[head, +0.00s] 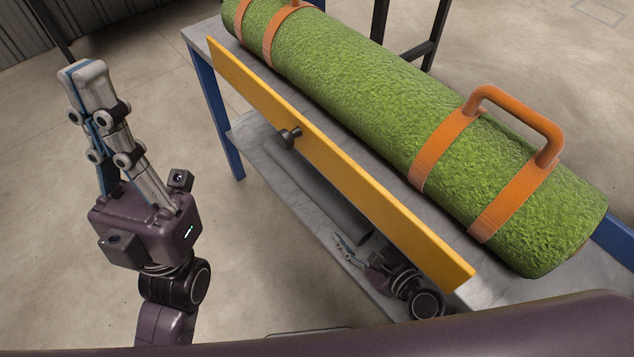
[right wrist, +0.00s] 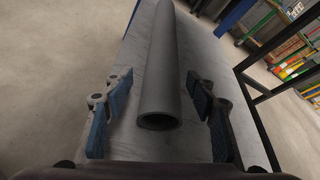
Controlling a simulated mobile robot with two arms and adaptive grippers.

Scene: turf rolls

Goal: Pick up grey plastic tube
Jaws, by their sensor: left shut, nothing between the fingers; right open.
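The grey plastic tube (head: 318,196) lies on the lower shelf of the workbench, partly hidden by the yellow drawer front in the head view. In the right wrist view the tube (right wrist: 159,75) runs lengthwise away from me, with its open hollow end facing the camera. My right gripper (right wrist: 158,108) is open, with one finger on each side of the tube's near end. In the head view my right gripper (head: 346,250) shows low beside the lower shelf, partly hidden. My left gripper (head: 82,75) is shut and empty, raised over the floor left of the bench.
The lower shelf (head: 275,180) is bare around the tube. The yellow drawer front (head: 340,165) with a dark knob (head: 288,138) overhangs it. A green turf roll (head: 370,110) with orange straps and handles lies on the bench top. A rack (right wrist: 285,50) stands at the right wrist view's right.

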